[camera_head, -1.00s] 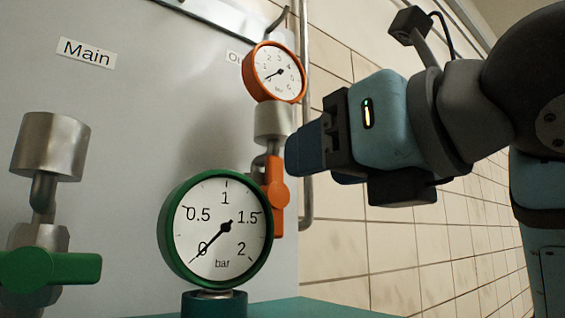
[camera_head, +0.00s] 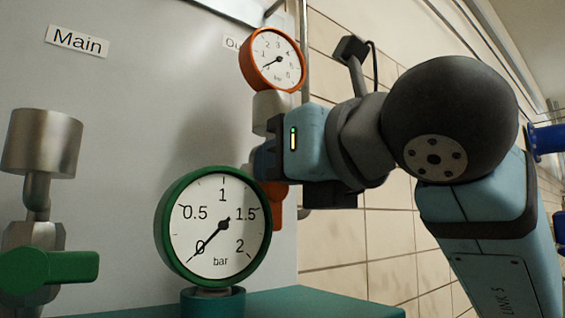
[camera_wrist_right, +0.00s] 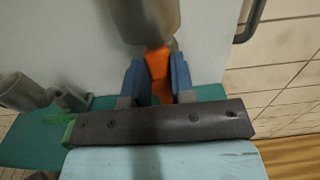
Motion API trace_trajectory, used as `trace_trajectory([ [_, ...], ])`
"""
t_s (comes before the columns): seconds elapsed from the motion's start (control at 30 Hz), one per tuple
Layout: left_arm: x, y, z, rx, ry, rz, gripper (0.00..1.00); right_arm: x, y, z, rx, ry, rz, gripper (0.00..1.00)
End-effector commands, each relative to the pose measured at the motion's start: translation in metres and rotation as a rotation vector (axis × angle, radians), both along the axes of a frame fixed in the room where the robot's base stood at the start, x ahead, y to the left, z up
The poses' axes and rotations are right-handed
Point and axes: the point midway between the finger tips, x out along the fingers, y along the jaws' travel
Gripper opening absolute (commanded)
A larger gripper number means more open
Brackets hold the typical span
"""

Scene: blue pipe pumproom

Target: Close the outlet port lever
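The orange outlet port lever (camera_head: 277,212) hangs downward on the valve below the orange-rimmed gauge (camera_head: 272,59) in the head view. My right gripper (camera_head: 262,160) is at the lever and hides much of it. In the right wrist view, the blue fingers of my right gripper (camera_wrist_right: 160,82) stand on either side of the orange lever (camera_wrist_right: 158,65). The lever fills most of the gap, and I cannot tell whether both fingers press on it. My left gripper is not in view.
The green-rimmed gauge (camera_head: 213,228) stands in front, just left of my right gripper. A green lever (camera_head: 48,270) is at the lower left, under the label Main (camera_head: 78,42). The tiled wall (camera_head: 385,240) is to the right.

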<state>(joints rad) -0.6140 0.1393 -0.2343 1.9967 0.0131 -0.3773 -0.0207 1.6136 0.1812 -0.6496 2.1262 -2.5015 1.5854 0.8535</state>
Motion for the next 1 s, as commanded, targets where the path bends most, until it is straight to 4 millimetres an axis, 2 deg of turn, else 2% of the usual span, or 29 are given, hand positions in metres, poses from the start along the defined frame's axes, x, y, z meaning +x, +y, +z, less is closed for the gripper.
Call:
trace_trajectory([
  [0.13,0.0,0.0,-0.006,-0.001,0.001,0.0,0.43,0.0,0.0,-0.002,-0.015,-0.011,-0.001,0.0],
  [0.4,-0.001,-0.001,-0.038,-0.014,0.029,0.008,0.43,-0.003,0.003,-0.005,-0.159,-0.118,-0.002,0.0],
  [0.8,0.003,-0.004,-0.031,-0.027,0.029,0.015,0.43,-0.003,0.005,-0.001,-0.202,-0.147,0.001,0.0],
  [0.83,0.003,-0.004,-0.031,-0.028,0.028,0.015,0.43,-0.003,0.005,-0.001,-0.202,-0.147,0.001,0.26],
  [0.93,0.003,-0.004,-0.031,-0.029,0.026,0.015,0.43,-0.003,0.005,-0.001,-0.201,-0.146,0.001,0.49],
  [1.0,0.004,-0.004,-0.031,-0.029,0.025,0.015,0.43,-0.003,0.005,-0.001,-0.201,-0.146,0.001,0.49],
])
